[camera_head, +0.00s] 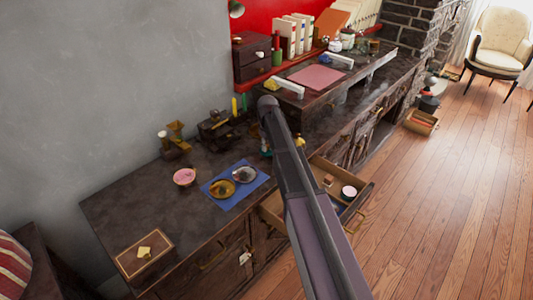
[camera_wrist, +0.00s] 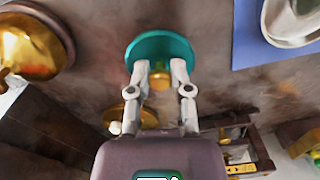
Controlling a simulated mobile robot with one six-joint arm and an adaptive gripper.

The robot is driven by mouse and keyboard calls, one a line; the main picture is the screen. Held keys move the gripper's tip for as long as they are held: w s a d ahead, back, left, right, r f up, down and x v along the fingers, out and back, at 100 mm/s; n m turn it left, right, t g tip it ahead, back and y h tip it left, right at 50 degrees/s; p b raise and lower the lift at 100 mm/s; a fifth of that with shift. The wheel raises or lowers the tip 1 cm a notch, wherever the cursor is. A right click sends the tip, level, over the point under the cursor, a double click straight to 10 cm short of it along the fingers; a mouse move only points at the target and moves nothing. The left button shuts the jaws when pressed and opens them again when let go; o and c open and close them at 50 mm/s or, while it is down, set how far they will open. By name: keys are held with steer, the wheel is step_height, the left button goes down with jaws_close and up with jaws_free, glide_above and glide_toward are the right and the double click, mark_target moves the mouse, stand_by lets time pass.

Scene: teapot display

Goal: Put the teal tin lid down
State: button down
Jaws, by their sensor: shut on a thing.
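The teal tin lid (camera_wrist: 160,42) is round, with a small gold knob, at the top middle of the wrist view. My gripper (camera_wrist: 160,74) is shut on the lid by its knob, one finger on each side. The dark marbled counter (camera_wrist: 100,75) shows behind the lid. I cannot tell whether the lid touches the counter or hangs above it. In the head view my arm hides most of the area around the gripper, and I cannot make out the lid there.
A blue mat (camera_head: 215,198) bears a brass dish (camera_head: 222,188) and a silver dish (camera_head: 244,174). A pink bowl (camera_head: 185,177) stands left of it. A brass pot (camera_wrist: 28,50) is left of the lid in the wrist view. An open drawer (camera_head: 350,207) juts out in front.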

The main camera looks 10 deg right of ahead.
mark_target(267, 152)
steer(key=shift+f+b, duration=1.3)
steer(key=shift+f, duration=0.25)
steer(key=shift+f, duration=0.15)
steer(key=c, duration=0.5)
jaws_free()
steer(key=shift+c, duration=0.2)
step_height(267, 152, up, 12)
steer(key=p, duration=1.2)
steer(key=shift+r, duration=0.2)
steer(key=s+m, duration=0.4)
steer(key=s, duration=2.5)
steer(key=shift+a, duration=0.25)
